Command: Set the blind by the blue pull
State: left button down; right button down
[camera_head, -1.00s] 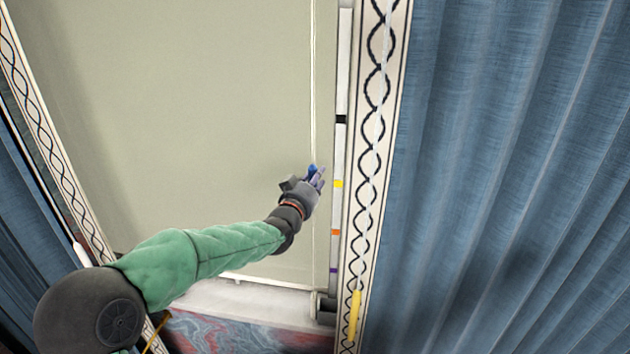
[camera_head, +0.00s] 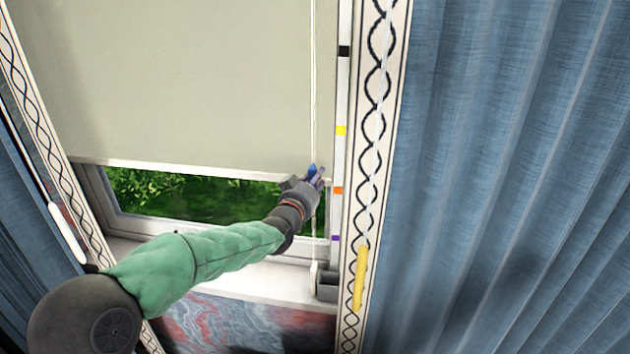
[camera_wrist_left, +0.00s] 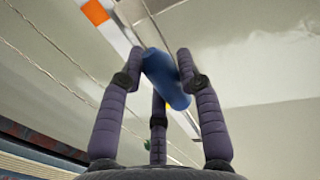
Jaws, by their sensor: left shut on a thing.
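The blue pull (camera_head: 312,169) hangs on a pale cord (camera_head: 314,80) at the right side of the blind. My left gripper (camera_head: 316,176) is shut on it, and the left wrist view shows the blue pull (camera_wrist_left: 166,80) between the fingers. The pale blind (camera_head: 180,85) is partly raised, with window and greenery below its bottom bar (camera_head: 170,167). A white strip beside it carries black (camera_head: 344,51), yellow (camera_head: 341,130), orange (camera_head: 338,190) and purple (camera_head: 335,238) marks. The bar's right end is close to the orange mark's height. My right gripper is not in view.
A yellow handle (camera_head: 360,278) hangs on the patterned trim right of the strip. A white handle (camera_head: 68,232) hangs at the left. A grey bracket (camera_head: 327,285) sits at the sill's right end. Blue curtains (camera_head: 510,170) flank the window.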

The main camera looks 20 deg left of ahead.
pick_arm(q)
notch_tip(320, 180, down, 8)
jog(key=b, duration=0.6)
jog(key=shift+f+b, duration=0.2)
jog(key=shift+b, duration=0.15)
jog(key=c, duration=0.8)
grip_release()
jog(key=shift+r, duration=0.1)
jog(key=s, duration=1.2)
jog(key=shift+d, duration=0.35)
